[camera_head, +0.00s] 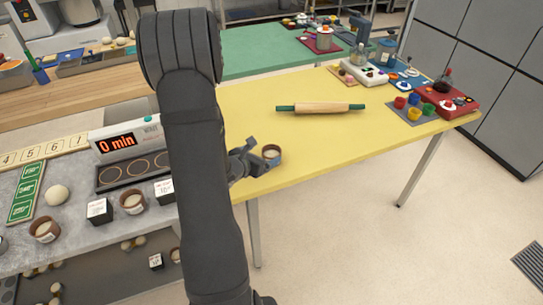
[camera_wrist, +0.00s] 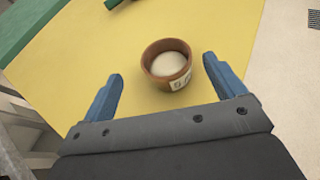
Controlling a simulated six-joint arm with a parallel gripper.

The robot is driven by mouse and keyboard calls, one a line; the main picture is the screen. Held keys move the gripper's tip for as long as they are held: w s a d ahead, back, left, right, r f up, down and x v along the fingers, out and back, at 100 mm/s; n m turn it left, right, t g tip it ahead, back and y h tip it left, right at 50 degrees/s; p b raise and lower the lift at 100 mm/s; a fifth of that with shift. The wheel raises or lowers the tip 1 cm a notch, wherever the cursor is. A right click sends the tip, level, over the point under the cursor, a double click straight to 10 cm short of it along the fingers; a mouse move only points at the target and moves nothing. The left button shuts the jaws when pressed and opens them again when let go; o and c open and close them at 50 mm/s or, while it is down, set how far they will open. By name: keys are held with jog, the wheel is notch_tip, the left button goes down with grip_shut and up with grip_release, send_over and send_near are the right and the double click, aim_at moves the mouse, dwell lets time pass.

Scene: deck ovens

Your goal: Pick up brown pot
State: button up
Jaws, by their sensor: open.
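A small brown pot (camera_head: 271,153) with pale content stands upright on the yellow table (camera_head: 290,145), close to its front left edge. In the wrist view the brown pot (camera_wrist: 167,66) shows a white label on its side and sits ahead of and between the blue fingers. My gripper (camera_head: 250,157) is open and just left of the pot in the head view. In the wrist view my gripper (camera_wrist: 158,82) has its fingers spread wider than the pot, with a gap on both sides.
A rolling pin (camera_head: 320,107) lies farther back on the yellow table. Colored cups (camera_head: 414,108) and a red box (camera_head: 450,101) stand at the right end. Two similar brown pots (camera_head: 133,201) (camera_head: 45,229) stand on the grey counter at left, by a timer (camera_head: 128,140) reading "0 min".

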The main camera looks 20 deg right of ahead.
aim_at(270, 152)
jog(key=x, duration=0.5)
jog(key=shift+s+d+f, duration=0.15)
jog(key=shift+d+f, duration=0.15)
jog(key=shift+d, duration=0.1)
jog(key=shift+c, duration=0.5)
jog(key=c, duration=1.1)
